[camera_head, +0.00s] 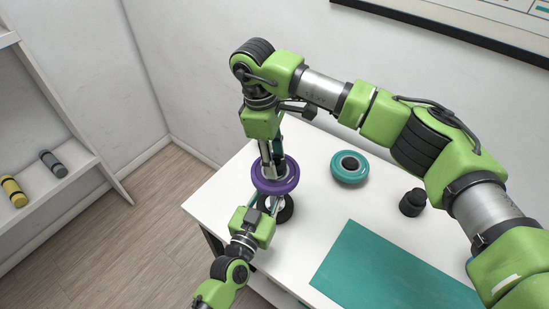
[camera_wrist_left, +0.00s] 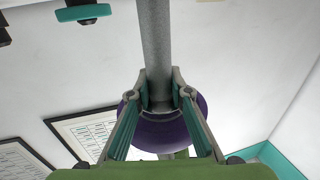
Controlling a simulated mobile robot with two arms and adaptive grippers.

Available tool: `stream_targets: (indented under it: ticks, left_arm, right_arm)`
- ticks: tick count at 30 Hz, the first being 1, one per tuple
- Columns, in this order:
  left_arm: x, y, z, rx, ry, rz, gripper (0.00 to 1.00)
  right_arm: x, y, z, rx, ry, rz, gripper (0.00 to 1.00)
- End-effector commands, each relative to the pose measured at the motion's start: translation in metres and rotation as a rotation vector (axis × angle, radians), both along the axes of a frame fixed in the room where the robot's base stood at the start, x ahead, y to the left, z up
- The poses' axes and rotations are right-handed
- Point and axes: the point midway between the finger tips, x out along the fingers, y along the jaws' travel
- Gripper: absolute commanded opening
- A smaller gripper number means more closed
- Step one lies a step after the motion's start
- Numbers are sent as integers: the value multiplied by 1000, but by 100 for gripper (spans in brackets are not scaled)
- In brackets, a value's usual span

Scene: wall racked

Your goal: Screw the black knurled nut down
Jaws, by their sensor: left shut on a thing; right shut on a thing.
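A black knob-like piece (camera_head: 412,202), which looks like the black nut, stands on the table; its knurling is too small to make out. A purple disc (camera_head: 290,184) sits high around an upright bar, above a dark round piece (camera_head: 287,212) at table height. My right gripper (camera_head: 271,172) points down into the disc's middle and is shut, seemingly on its hub, though the grip is partly hidden. My left gripper (camera_head: 268,203) is below the disc. In the left wrist view its fingers (camera_wrist_left: 160,98) are shut around the grey bar (camera_wrist_left: 155,40), close to the purple disc (camera_wrist_left: 190,118).
A teal disc with a black middle (camera_head: 348,175) lies flat on the white table (camera_head: 320,205), between the bar and the black piece. A teal mat (camera_head: 390,270) covers the front right. A wall shelf (camera_head: 60,190) at left holds yellow and grey cylinders.

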Motion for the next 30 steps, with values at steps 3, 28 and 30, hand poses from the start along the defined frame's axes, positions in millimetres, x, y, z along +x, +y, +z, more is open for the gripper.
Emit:
stream_targets:
  ticks: [3,28,30]
  left_arm:
    - [0,1,0,0,1,1,0]
    - [0,0,0,0,1,1,0]
    - [0,0,0,0,1,1,0]
  right_arm:
    - [2,-1,1,-1,-6,-57,13]
    - [1,0,13,-1,-4,-54,53]
    - [1,0,22,0,-5,-53,53]
